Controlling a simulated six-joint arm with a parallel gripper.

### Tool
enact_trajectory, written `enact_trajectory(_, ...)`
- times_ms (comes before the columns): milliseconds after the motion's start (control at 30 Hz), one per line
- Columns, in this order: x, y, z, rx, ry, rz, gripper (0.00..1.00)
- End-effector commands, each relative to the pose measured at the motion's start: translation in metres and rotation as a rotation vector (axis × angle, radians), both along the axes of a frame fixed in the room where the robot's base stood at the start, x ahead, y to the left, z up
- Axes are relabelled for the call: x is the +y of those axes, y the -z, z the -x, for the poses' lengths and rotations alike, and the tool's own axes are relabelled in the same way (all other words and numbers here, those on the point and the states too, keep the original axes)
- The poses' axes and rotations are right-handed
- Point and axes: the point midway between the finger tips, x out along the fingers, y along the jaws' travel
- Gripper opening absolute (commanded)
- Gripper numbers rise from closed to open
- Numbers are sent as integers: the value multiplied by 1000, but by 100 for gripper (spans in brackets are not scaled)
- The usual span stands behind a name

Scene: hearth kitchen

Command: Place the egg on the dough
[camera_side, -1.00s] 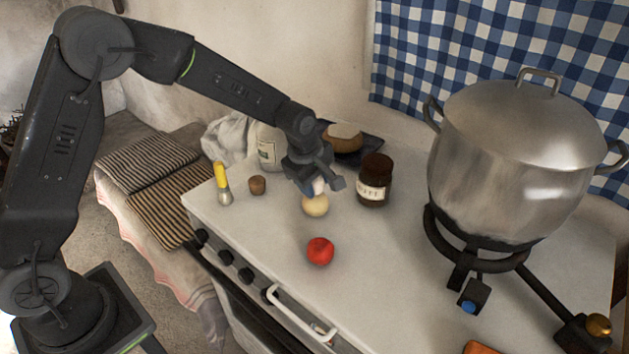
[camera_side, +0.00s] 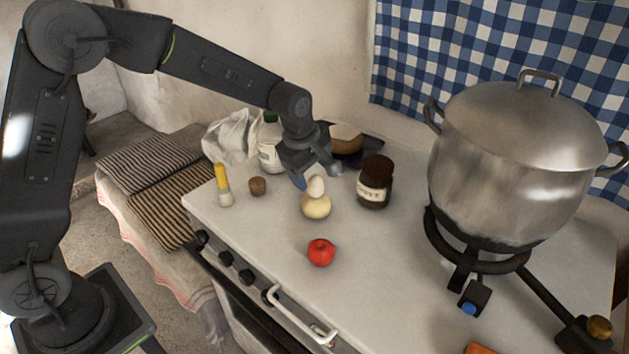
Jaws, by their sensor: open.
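The egg (camera_side: 317,186) is pale pinkish-white and rests on top of the dough (camera_side: 316,207). The dough is a round, pale yellow ball on the white counter. My gripper (camera_side: 314,180) is open just above and behind the egg, with its fingers apart. The near finger looks close to the egg's left side; I cannot tell whether it touches. The egg's front and most of the dough are in plain view.
A red tomato (camera_side: 321,252) lies in front of the dough. A dark jar (camera_side: 375,182) stands to the right, a yellow-handled brush (camera_side: 223,185) and brown cork (camera_side: 257,186) to the left. A bottle (camera_side: 270,150) and dark tray (camera_side: 368,145) are behind. A large pot (camera_side: 515,160) fills the right.

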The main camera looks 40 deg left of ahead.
Motion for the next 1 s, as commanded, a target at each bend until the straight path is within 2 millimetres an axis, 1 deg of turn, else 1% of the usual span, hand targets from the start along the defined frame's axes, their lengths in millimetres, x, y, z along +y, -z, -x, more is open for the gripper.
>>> enact_trajectory(33, 0, -13, 3, -5, 0, 0, 68)
enact_trajectory(100, 1, -28, 7, -5, 0, 0, 68)
enact_trajectory(200, 1, -46, 12, -4, 0, 0, 68)
enact_trajectory(300, 1, -60, 16, -2, 0, 0, 68)
enact_trajectory(433, 2, -71, 19, 0, 0, 0, 68)
enact_trajectory(633, 2, -76, 21, 0, 2, -1, 68)
enact_trajectory(733, 3, -82, 27, -9, 36, -10, 68)
enact_trajectory(767, 5, -87, 32, -15, 62, -16, 68)
enact_trajectory(867, 10, -106, 57, -44, 195, -56, 68)
enact_trajectory(967, 18, -126, 95, -80, 390, -121, 68)
enact_trajectory(1000, 21, -133, 112, -94, 475, -152, 68)
